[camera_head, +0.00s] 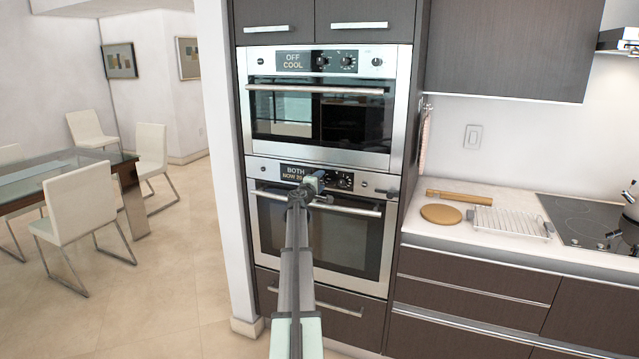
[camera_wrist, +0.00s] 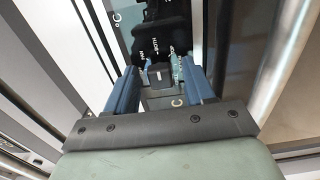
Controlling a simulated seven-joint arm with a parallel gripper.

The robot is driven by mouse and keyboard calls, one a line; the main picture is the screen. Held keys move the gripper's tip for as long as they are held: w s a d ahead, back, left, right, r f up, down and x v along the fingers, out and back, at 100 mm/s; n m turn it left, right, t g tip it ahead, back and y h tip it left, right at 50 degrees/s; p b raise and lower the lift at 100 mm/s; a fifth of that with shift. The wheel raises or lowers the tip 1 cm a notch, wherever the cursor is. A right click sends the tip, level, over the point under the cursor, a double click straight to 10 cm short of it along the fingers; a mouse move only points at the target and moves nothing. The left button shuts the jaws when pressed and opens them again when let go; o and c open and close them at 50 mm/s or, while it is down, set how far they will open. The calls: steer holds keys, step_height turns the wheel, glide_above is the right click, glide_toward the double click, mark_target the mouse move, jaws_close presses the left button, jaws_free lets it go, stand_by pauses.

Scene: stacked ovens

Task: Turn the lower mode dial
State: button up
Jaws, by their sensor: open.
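The lower oven (camera_head: 264,228) has a control panel with a display (camera_head: 295,173) that reads "BOTH" and a partly covered second line. My gripper (camera_head: 317,182) is at this panel, just right of the display, and covers part of it. One black dial (camera_head: 345,181) shows to the right of my gripper. In the wrist view my gripper (camera_wrist: 158,76) is open, with a blue finger on each side of a dark dial (camera_wrist: 160,75). Whether the fingers touch this dial cannot be told. Printed markings around it are too small to read surely.
The upper oven (camera_head: 400,100) has its own display (camera_head: 293,61) reading "OFF COOL". The lower oven's door handle (camera_head: 350,208) runs just below the panel, close under my gripper. A counter (camera_head: 420,233) with a round board (camera_head: 441,214) and a rack (camera_head: 511,222) is at the right.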

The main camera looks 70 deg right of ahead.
steer(key=shift+a, duration=0.15)
steer(key=a, duration=1.3)
steer(key=shift+a, duration=0.25)
